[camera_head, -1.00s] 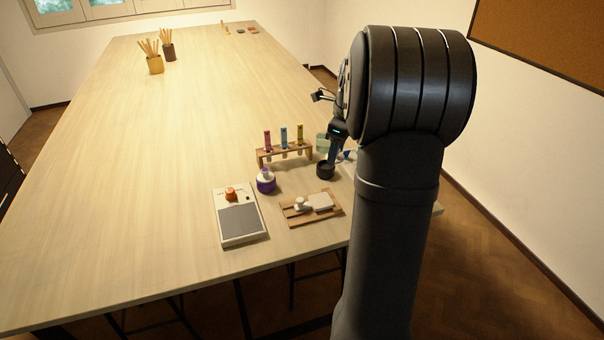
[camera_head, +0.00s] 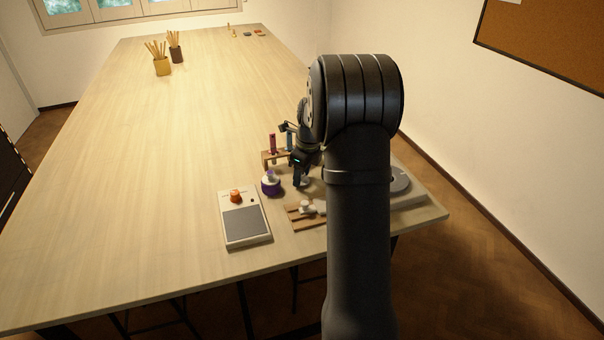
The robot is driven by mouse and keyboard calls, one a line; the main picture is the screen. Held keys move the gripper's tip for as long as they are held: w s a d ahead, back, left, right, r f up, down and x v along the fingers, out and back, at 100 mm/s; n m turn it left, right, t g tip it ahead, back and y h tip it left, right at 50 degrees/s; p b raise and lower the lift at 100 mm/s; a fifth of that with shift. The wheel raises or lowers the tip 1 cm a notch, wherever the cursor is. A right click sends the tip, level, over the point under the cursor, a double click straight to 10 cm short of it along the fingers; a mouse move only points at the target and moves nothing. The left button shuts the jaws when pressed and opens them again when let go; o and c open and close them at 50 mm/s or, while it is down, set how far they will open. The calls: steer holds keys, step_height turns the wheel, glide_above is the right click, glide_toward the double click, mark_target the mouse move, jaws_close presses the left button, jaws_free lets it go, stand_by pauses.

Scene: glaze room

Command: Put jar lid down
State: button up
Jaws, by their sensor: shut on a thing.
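My gripper (camera_head: 300,182) points down low over the right part of the table, just right of the purple jar. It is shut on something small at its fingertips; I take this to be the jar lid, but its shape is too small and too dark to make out. The purple jar (camera_head: 271,188) stands upright with a pale lilac piece on top. I cannot tell whether the held thing touches the table.
A wooden rack (camera_head: 270,159) with coloured tubes stands behind my gripper, partly hidden. A wooden tray (camera_head: 296,219) with white pieces lies in front. A scale-like device (camera_head: 244,220) lies at front left. Pencil pots stand far back. The table's left and middle are clear.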

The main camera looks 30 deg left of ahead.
mark_target(307, 181)
steer(key=shift+f, duration=0.2)
steer(key=o, duration=1)
steer(key=r, duration=0.4)
steer(key=d+r, duration=0.1)
steer(key=r, duration=0.3)
steer(key=d+r, duration=0.1)
steer(key=r, duration=0.3)
steer(key=shift+r, duration=0.1)
steer(key=shift+a, duration=0.1)
steer(key=f, duration=0.3)
steer(key=a+f, duration=0.1)
steer(key=f, duration=0.7)
steer(key=shift+a+f, duration=0.25)
steer(key=shift+a, duration=0.15)
steer(key=shift+r, duration=1.7)
